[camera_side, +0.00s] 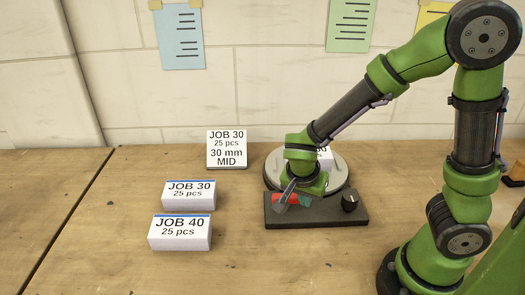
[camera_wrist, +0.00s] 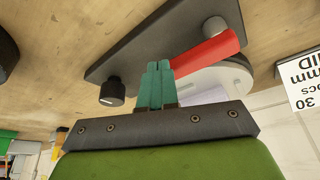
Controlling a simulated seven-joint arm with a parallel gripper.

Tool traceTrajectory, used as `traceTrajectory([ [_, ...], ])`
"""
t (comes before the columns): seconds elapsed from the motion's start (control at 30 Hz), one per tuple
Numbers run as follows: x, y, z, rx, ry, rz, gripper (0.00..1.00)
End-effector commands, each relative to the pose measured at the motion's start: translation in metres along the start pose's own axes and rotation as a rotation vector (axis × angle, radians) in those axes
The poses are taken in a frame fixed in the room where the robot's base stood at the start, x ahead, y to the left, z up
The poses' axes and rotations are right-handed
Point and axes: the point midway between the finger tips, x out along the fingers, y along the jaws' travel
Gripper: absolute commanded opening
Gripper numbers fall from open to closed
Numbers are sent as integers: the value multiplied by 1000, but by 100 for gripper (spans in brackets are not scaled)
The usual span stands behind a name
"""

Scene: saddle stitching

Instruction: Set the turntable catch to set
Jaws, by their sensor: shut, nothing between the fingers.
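The turntable (camera_side: 338,170) is a pale round disc behind a dark base plate (camera_side: 322,218). The catch is a red lever (camera_wrist: 208,52) on that plate, beside a grey round post (camera_wrist: 214,27); in the side view it is partly hidden by my gripper. A black knob (camera_side: 350,202) with a white mark stands at the plate's right; it also shows in the wrist view (camera_wrist: 112,93). My gripper, with teal fingers (camera_wrist: 157,66), is shut and empty, low over the plate. Its fingertips are beside the lever's near end; I cannot tell whether they touch.
A white block labelled JOB 30 (camera_side: 189,195) and one labelled JOB 40 (camera_side: 180,233) lie on the wooden table (camera_side: 110,265) at left. A JOB 30 card reading 30 mm MID (camera_side: 227,149) stands behind. A white labelled block (camera_side: 326,156) is partly hidden on the turntable.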

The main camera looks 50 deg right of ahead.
Motion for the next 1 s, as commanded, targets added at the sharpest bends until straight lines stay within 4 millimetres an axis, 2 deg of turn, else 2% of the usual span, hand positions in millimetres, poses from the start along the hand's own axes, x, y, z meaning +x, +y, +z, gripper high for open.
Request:
traceTrajectory([
  [0.37,-2,0,2,-2,-1,-3,0],
  [0.47,-5,5,10,-4,-1,-4,0],
  [0.6,-13,18,32,-8,-1,-4,0],
  [0.8,-60,25,31,3,-3,-11,0],
  [1.0,-95,32,29,1,-1,-7,0],
])
